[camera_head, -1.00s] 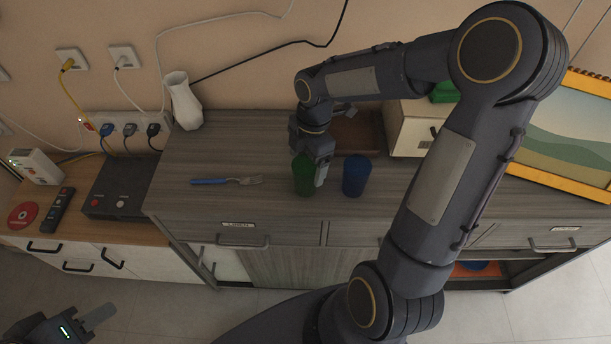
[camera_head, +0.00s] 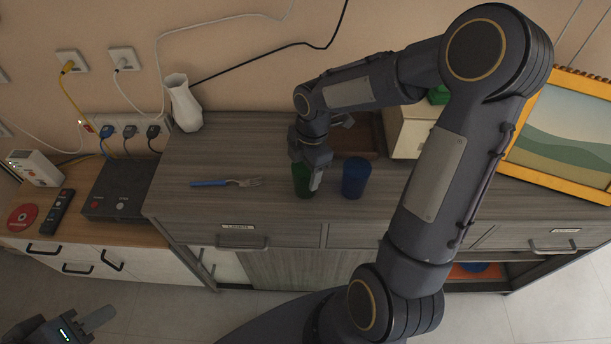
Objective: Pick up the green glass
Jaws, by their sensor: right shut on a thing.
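The green glass (camera_head: 302,181) stands on the grey wooden cabinet top, near its front edge. My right gripper (camera_head: 308,178) reaches down over it from behind and is shut on it. One finger shows along the glass's right side; the gripper hides the glass's upper part. I cannot tell whether the glass is lifted off the top. A blue glass (camera_head: 355,177) stands just to the right, apart from the green one. My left gripper (camera_head: 92,322) is at the lower left, away from the cabinet; only part of it shows.
A fork with a blue handle (camera_head: 226,183) lies to the left of the glasses. A white vase (camera_head: 184,104) stands at the back left. A brown box (camera_head: 357,136) and a cream box (camera_head: 408,131) stand behind, with a framed picture (camera_head: 565,135) at the right.

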